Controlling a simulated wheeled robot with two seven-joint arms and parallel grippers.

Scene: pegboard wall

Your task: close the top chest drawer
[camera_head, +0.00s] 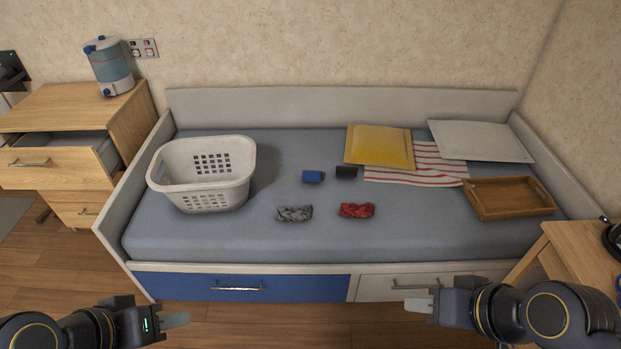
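The wooden chest (128,122) stands at the far left, beside the bed. Its top drawer (62,172) is pulled out, with a metal bar handle (29,163) on its front and its grey inside partly showing. The drawer below (75,214) sits further back and looks shut. My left gripper (176,321) is low in the picture, in front of the bed and well right of the chest. My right gripper (418,305) is at the lower right, in front of the bed's pale drawer. Both are seen from the side, and the finger gaps cannot be made out. Neither touches anything.
A water jug (108,66) stands on the chest. A wooden table (580,255) is at right. Floor shows at left.

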